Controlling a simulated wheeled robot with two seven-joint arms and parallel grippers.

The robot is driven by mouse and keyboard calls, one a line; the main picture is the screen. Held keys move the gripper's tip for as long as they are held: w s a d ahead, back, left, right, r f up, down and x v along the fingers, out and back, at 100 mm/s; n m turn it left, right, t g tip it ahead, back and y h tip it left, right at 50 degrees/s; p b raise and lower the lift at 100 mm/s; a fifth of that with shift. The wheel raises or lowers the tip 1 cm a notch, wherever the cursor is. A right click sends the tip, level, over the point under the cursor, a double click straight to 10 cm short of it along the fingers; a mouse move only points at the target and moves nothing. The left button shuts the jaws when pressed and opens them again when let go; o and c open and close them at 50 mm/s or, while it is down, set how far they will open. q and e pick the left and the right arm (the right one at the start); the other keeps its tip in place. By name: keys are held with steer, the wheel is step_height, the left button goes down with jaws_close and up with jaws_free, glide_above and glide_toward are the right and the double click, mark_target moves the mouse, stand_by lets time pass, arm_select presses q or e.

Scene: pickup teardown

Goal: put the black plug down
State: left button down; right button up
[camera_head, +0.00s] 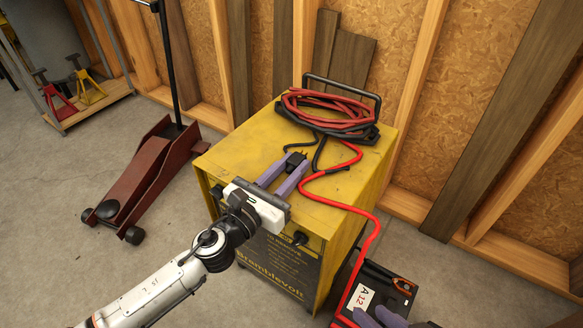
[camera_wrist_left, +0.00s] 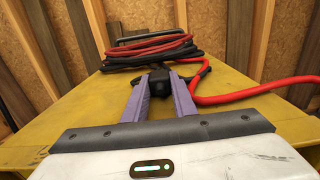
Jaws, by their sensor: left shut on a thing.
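The black plug (camera_head: 297,159) is between the purple fingertips of my left gripper (camera_head: 290,165), which is shut on it. In the left wrist view the plug (camera_wrist_left: 159,80) is between the fingertips (camera_wrist_left: 159,84), low over the yellow top of the charger cabinet (camera_head: 222,152). I cannot tell whether it touches that top. A black cable (camera_head: 318,153) runs from near the plug to the coil behind. Purple fingers of my right gripper (camera_head: 380,317) show at the bottom edge, cut off by the frame; their opening is unclear.
A coil of red and black cable (camera_head: 325,108) lies at the cabinet's back by a black handle (camera_head: 345,85). A red cable (camera_head: 372,235) hangs over the right front edge. A black box marked A12 (camera_head: 398,290) is at lower right. A red floor jack (camera_head: 150,170) stands left.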

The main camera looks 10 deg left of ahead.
arm_select(q)
steer(key=shift+f, duration=0.2)
steer(key=c, duration=1.5)
jaws_free()
arm_select(e)
steer(key=shift+r, duration=0.1)
arm_select(q)
steer(key=shift+o, duration=0.2)
steer(key=shift+r, duration=0.1)
steer(key=shift+r, duration=0.25)
steer(key=b+v, duration=0.1)
steer(key=v, duration=1.1)
arm_select(e)
steer(key=shift+w+a+r, duration=0.2)
steer(key=shift+a+r, duration=0.1)
steer(key=shift+r, duration=0.15)
